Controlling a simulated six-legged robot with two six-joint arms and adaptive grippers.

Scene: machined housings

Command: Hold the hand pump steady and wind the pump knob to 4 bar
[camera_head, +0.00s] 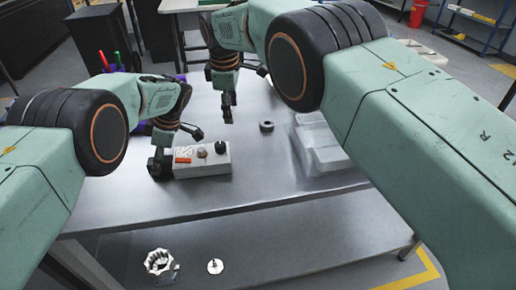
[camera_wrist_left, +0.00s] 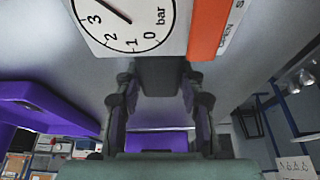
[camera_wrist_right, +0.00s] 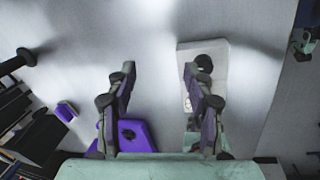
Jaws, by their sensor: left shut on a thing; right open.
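The hand pump (camera_head: 210,170) is a pale box on the steel table, with an orange patch and a small brass-coloured part on top. Its black pump knob (camera_head: 220,147) is at the right end; both also show in the right wrist view, box (camera_wrist_right: 190,52) and knob (camera_wrist_right: 205,62). My left gripper (camera_head: 158,166) is at the box's left end, shut on a dark block (camera_wrist_left: 160,76) there. The gauge (camera_wrist_left: 150,15) is cut off in the left wrist view, so I cannot read it surely. My right gripper (camera_head: 228,112) is open and empty, above and behind the pump, apart from the knob.
A black ring (camera_head: 266,126) lies on the table right of the pump. A clear tray (camera_head: 318,160) stands further right. A purple object (camera_wrist_right: 133,133) shows in the right wrist view. A white toothed ring (camera_head: 158,261) and disc (camera_head: 215,266) lie below. The front tabletop is clear.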

